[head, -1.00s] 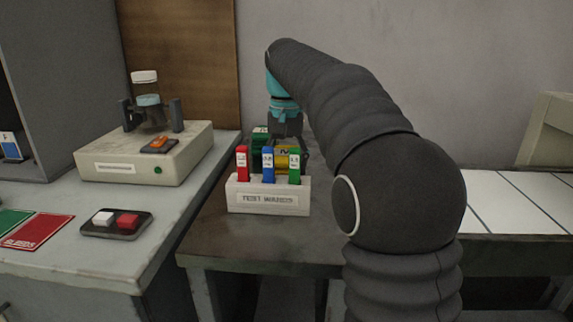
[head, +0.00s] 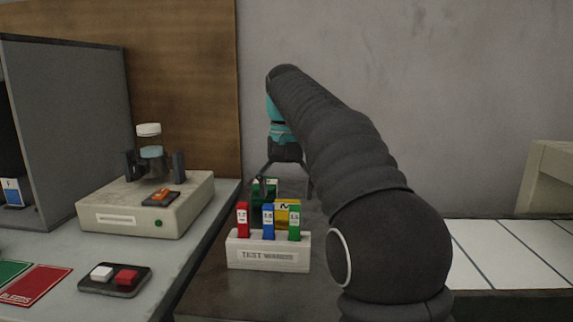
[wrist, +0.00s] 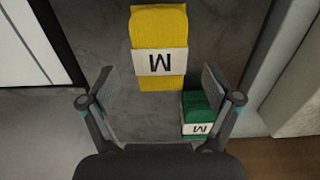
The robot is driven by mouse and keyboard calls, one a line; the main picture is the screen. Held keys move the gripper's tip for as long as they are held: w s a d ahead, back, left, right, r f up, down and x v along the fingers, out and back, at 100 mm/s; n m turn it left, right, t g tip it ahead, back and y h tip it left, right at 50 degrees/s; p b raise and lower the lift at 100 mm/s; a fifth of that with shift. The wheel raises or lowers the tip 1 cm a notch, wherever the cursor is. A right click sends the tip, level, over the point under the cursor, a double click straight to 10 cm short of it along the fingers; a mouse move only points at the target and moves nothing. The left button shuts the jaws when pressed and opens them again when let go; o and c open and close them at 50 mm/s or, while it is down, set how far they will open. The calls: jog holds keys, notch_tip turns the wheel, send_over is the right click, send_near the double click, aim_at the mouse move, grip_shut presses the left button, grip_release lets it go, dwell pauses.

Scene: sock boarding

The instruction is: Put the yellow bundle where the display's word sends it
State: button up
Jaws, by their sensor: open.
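The yellow bundle (head: 288,212) stands on the dark table behind the white holder. In the wrist view the yellow bundle (wrist: 158,25) wears a white band marked M and lies just beyond my fingertips, roughly centred between them. My gripper (wrist: 158,85) is open and empty. In the head view my gripper (head: 287,182) is above the bundles with its fingers spread. A green bundle (wrist: 196,102), also banded M, is beside the right finger; in the head view the green bundle (head: 264,188) is behind the yellow one. No display word is readable.
A white holder (head: 267,255) with red, blue and green tagged pieces stands in front of the bundles. At left are a cream machine (head: 150,207) with a jar, a pad with white and red buttons (head: 115,279), and a red card (head: 38,284). White panels (head: 500,250) lie at right.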

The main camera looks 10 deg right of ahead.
aim_at(286, 208)
jog(key=shift+r, duration=2.85)
